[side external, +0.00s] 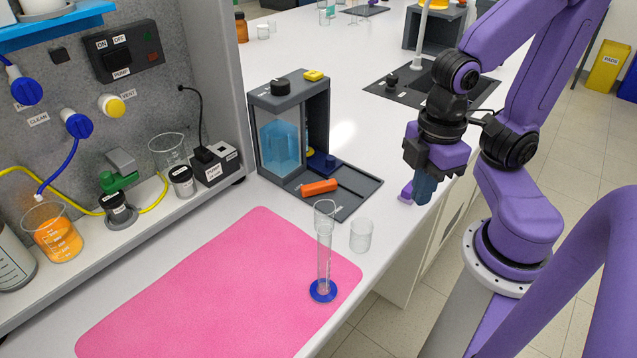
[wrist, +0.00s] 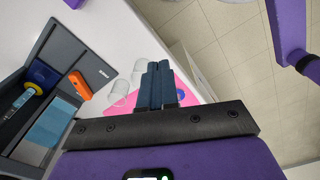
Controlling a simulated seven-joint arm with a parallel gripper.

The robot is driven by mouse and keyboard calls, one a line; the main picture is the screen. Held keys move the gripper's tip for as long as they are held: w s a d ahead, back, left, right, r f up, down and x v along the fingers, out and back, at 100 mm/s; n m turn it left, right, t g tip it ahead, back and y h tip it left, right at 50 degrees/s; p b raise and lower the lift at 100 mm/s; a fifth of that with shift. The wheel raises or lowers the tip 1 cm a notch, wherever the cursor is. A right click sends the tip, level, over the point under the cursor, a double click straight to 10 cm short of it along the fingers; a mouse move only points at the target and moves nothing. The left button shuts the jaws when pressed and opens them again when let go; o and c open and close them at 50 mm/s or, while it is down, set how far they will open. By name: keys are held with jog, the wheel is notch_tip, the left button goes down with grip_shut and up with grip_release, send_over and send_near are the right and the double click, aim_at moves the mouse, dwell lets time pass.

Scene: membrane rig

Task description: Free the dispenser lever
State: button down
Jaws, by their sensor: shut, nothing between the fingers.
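The dispenser (side external: 308,120) is a dark-framed case with blue liquid behind a clear front, on a dark base tray. An orange block (side external: 319,187) lies on the tray, beside a thin dark bar. A dark blue part (side external: 320,162) sits behind the block, under the case. I cannot tell which part is the lever. In the wrist view the orange block (wrist: 80,85) and blue part (wrist: 40,72) show at left. My gripper (side external: 424,200) is shut and empty, pointing down right of the dispenser, near the bench edge. Its fingertips (wrist: 158,66) are together, apart from the dispenser.
A small purple object (side external: 405,192) is beside my fingers on the bench. A tall glass cylinder (side external: 324,250) with a blue foot stands on the pink mat (side external: 215,285); a clear cup (side external: 361,235) stands beside it. A dark sink panel (side external: 455,92) lies behind. Bench between dispenser and gripper is mostly clear.

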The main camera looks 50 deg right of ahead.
jog(key=c, duration=1.8)
grip_release()
jog(key=o, duration=1)
jog(key=shift+w+a+m, duration=0.1)
jog(key=shift+w+m, duration=0.2)
jog(key=shift+w, duration=0.05)
jog(key=o, duration=0.8)
jog(key=w, duration=0.1)
jog(key=w+m, duration=0.1)
jog(key=shift+w+a+r+m, duration=0.35)
jog(key=shift+w+a+m, duration=0.05)
notch_tip(320, 180, up, 3)
jog(key=m, duration=1.6)
send_over(320, 185)
notch_tip(320, 185, down, 16)
jog(key=shift+w+f, duration=0.1)
jog(key=shift+f, duration=0.15)
jog(key=c, duration=0.7)
